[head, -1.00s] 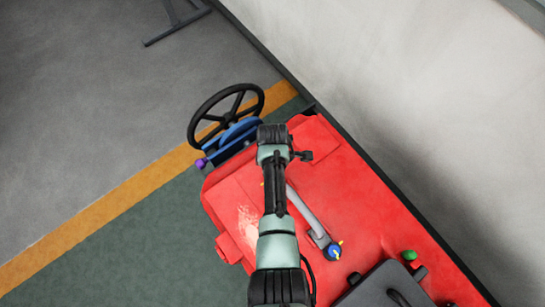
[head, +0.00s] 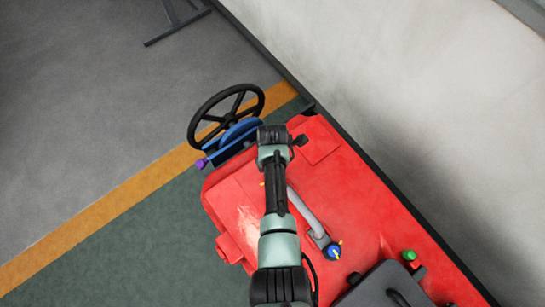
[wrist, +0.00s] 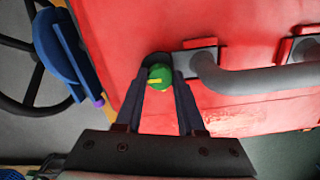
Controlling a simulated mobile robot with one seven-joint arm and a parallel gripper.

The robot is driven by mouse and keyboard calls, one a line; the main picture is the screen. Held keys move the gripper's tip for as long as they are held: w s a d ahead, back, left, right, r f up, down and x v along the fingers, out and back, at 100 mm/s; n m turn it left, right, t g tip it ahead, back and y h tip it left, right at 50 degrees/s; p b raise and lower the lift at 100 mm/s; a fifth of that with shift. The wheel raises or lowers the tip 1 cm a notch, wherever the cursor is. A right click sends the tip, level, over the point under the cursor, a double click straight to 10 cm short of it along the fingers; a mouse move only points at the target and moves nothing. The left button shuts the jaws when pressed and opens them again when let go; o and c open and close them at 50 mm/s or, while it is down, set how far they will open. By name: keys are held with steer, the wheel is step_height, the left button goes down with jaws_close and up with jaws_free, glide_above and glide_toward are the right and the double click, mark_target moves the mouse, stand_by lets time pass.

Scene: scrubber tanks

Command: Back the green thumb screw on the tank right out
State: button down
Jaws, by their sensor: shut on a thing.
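The green thumb screw (wrist: 160,76) has a yellow mark on top and sits in a dark round seat near the edge of the red tank (wrist: 240,20) in the wrist view. My gripper (wrist: 160,70) is shut on the screw, with one dark finger on each side of it. In the head view my own arm hides the gripper tips and the screw. The red tank (head: 330,180) shows under and beside my arm there.
A grey tube (wrist: 255,78) runs close to the right finger. On the tank are a blue knob with yellow (head: 333,251) and another green piece (head: 409,255). A black steering wheel (head: 225,115) and a purple knob (head: 201,163) stand at the tank's end. A wall runs along the right.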

steer(key=shift+s+f, duration=0.25)
steer(key=shift+s, duration=0.05)
steer(key=c, duration=0.8)
jaws_free()
steer(key=o, duration=0.3)
steer(key=shift+w, duration=0.15)
steer(key=shift+w+r, duration=0.1)
steer(key=shift+r, duration=0.1)
steer(key=shift+r, duration=0.25)
step_height(320, 180, up, 12)
steer(key=shift+r, duration=0.15)
